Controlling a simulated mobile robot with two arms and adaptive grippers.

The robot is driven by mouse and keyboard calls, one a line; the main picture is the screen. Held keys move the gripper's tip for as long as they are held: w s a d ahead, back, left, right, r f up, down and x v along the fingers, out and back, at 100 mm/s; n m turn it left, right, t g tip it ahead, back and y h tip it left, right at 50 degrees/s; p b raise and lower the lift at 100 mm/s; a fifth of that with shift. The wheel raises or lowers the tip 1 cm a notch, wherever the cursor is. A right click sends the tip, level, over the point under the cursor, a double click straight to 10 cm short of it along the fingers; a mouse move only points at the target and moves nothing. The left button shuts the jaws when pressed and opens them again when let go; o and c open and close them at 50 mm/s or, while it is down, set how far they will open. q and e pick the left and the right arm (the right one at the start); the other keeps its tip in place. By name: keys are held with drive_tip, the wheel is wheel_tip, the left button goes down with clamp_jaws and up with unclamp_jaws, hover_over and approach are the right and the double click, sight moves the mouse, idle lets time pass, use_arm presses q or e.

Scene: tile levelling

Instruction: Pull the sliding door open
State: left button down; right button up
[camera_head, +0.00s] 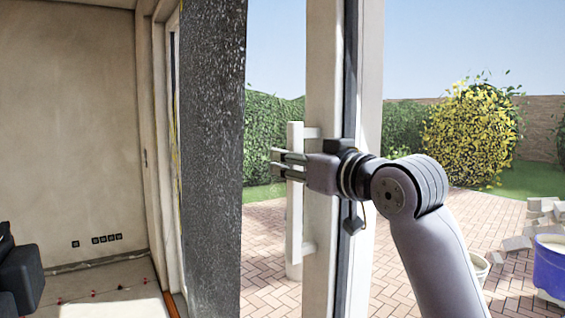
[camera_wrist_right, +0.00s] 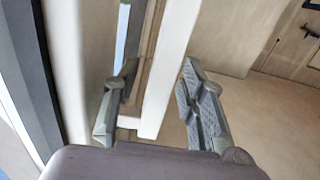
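The sliding door's pale frame post (camera_head: 323,235) stands upright in the middle of the head view. A pale vertical bar handle (camera_head: 294,222) is fixed to it by short brackets. My right gripper (camera_head: 278,162) reaches from the right across the post to the upper part of the handle. In the right wrist view the handle (camera_wrist_right: 170,75) runs between the two fingers of the right gripper (camera_wrist_right: 158,108). The fingers are spread, with a visible gap on each side of the bar. My left gripper is not in view.
A dark speckled panel edge (camera_head: 212,150) stands left of the door. Further left is a room with a plaster wall (camera_head: 70,130) and a dark seat (camera_head: 20,272). Outside are brick paving (camera_head: 270,265), a blue bucket (camera_head: 550,268) and stacked blocks (camera_head: 530,235) at the right.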

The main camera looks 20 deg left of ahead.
drive_tip(key=shift+w+a, duration=0.1)
drive_tip(key=shift+a, duration=0.05)
drive_tip(key=shift+s+d+r, duration=0.25)
drive_tip(key=shift+c, duration=0.2)
drive_tip(key=shift+w+a+f, duration=0.1)
drive_tip(key=shift+w, duration=0.05)
drive_tip(key=c, duration=0.4)
clamp_jaws()
